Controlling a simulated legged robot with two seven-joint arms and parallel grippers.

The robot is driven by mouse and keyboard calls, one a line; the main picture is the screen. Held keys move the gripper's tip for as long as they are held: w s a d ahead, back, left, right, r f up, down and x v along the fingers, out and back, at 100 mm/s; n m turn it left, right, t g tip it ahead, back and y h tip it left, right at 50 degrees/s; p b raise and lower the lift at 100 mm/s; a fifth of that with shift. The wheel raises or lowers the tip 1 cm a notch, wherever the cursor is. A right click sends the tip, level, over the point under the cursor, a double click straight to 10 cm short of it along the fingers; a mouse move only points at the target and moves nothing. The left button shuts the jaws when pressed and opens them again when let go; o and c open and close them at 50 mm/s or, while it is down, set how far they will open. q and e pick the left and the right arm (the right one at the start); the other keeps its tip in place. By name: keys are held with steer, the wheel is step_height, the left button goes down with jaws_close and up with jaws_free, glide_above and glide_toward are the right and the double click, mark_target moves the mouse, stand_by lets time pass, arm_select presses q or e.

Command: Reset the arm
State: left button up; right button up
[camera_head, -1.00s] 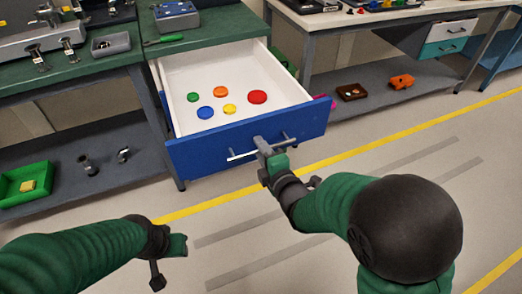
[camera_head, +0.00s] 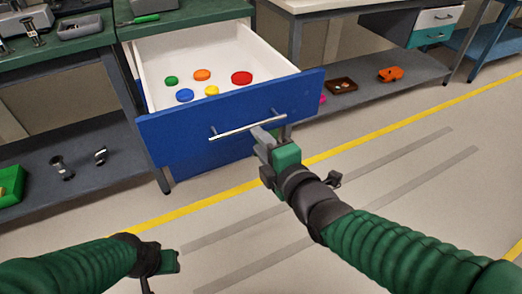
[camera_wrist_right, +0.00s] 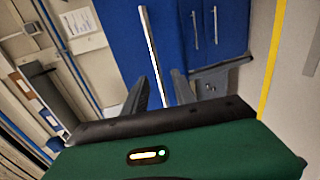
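The blue-fronted drawer (camera_head: 235,125) stands pulled out of the green-topped bench, with its white inside in view. Its silver bar handle (camera_head: 247,125) also shows in the right wrist view (camera_wrist_right: 151,50). My right gripper (camera_head: 262,137) is just in front of and below the handle. In the right wrist view its two fingers (camera_wrist_right: 161,92) are spread, and the bar runs in line with the gap between them; I cannot tell whether they touch it. My left gripper (camera_head: 166,264) is low at the left, over the floor, its fingers partly cut off by the frame.
Several coloured discs, among them a red one (camera_head: 242,78) and a blue one (camera_head: 184,95), lie in the drawer. A grey lower shelf (camera_head: 95,185) holds metal fittings and a green bin (camera_head: 10,184). The floor (camera_head: 400,190) on the right is clear.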

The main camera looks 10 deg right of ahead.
stand_by(0.3)
steer(key=s+d+f+m+g+h, duration=0.2)
steer(key=s+d+f+m+g, duration=0.25)
steer(key=f+m, duration=0.3)
steer(key=s+d+f+m+g+h+p, duration=0.1)
steer(key=s+d+f+m+g, duration=0.3)
steer(key=s+f+m, duration=0.4)
steer(key=s+d+f+m+g+h, duration=0.2)
steer(key=s+d+f+m+g, duration=0.25)
steer(key=f, duration=0.45)
step_height(320, 180, up, 38)
steer(key=w+m+p, duration=0.1)
steer(key=w+p, duration=0.1)
steer(key=p, duration=3.6)
steer(key=shift+w+f+m+t, duration=0.2)
steer(key=shift+m+t, duration=0.1)
steer(key=shift+t, duration=0.1)
steer(key=shift+r, duration=0.1)
